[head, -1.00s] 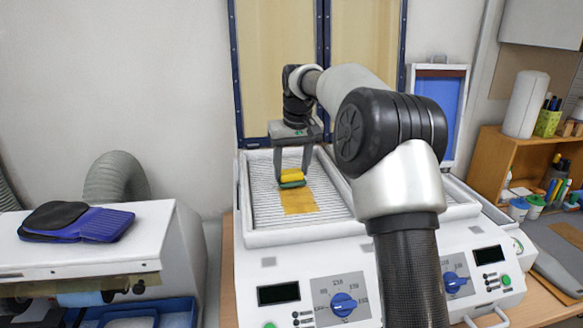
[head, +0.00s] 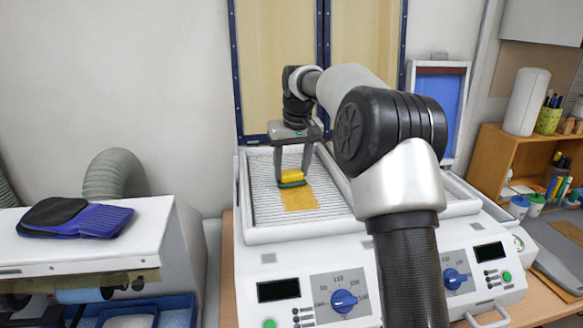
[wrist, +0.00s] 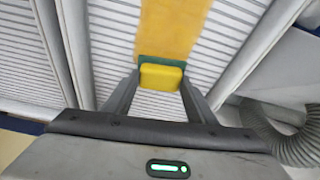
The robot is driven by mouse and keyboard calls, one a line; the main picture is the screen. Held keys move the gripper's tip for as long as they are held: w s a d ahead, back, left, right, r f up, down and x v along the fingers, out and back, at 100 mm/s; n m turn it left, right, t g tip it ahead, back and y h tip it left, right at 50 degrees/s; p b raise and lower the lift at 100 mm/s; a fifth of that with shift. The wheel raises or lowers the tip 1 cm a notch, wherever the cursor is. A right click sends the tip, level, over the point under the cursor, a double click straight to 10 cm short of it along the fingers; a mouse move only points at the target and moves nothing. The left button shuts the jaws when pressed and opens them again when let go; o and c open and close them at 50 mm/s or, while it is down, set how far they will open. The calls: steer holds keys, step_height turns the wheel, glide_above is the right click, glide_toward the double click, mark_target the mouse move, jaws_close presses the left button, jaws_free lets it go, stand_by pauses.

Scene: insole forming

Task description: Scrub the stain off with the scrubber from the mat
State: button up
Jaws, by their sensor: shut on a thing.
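My gripper (head: 293,180) is shut on the scrubber (head: 292,176), a yellow block with a green pad underneath. It also shows between my fingers in the wrist view (wrist: 161,77). The scrubber is low over the slatted top of the white machine, at the edge of an orange-brown patch. This patch looks like the stain or the mat (head: 299,198); I cannot tell which. It stretches from the scrubber toward the machine's front, and in the wrist view (wrist: 170,28) it runs beyond the green pad. Whether the pad touches the surface is hard to tell.
The white machine's raised rim (head: 300,232) surrounds the slatted top. My arm crosses over its right side. At left, black and blue insoles (head: 80,219) lie on a white unit. A shelf with pens and jars (head: 545,150) stands at right.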

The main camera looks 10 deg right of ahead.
steer(key=shift+f, duration=0.4)
steer(key=shift+b, duration=0.3)
